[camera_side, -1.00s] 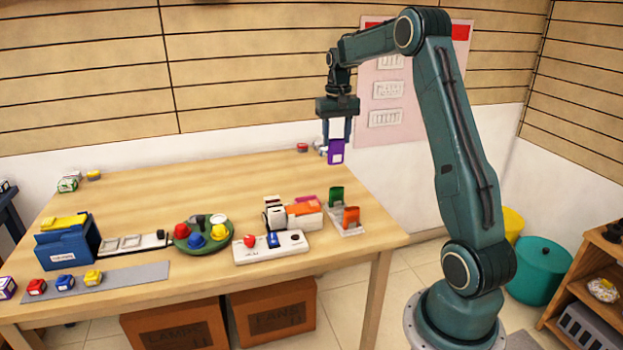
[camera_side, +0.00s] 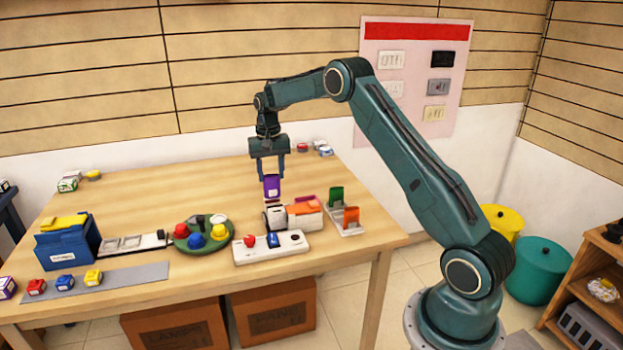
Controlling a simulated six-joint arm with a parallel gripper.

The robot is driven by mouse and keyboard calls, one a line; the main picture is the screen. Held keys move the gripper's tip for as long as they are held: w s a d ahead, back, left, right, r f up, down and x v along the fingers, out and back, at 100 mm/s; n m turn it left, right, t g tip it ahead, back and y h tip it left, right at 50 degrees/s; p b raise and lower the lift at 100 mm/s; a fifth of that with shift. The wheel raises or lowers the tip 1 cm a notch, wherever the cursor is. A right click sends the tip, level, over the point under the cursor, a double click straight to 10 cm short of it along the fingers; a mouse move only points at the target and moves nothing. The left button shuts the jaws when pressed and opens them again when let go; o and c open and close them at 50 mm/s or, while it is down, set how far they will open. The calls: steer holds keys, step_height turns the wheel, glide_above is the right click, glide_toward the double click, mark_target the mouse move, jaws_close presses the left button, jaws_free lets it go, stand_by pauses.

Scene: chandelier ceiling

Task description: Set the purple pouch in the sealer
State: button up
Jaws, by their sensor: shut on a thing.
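My gripper (camera_side: 270,174) is shut on the purple pouch (camera_side: 271,187), which has a white label and hangs upright between the fingers. The pouch is above the white device that looks like the sealer (camera_side: 274,217), near the middle right of the table. From this side I cannot tell whether the pouch's lower edge touches the device or is still apart from it. An orange piece (camera_side: 302,208) and a pink piece lie at the device's right.
A white panel with a red knob and a blue switch (camera_side: 270,247) lies in front of the device. A rack with green and orange cards (camera_side: 345,213) stands to the right. A green tray of coloured knobs (camera_side: 203,234) is to the left. The back of the table is mostly clear.

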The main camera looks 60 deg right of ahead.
mark_target(273, 197)
steer(key=shift+f, duration=0.15)
steer(key=shift+f, duration=2.25)
steer(key=shift+f, duration=1.15)
stand_by(1.5)
steer(key=o, duration=1.7)
steer(key=shift+r, duration=0.2)
steer(key=shift+r, duration=3.6)
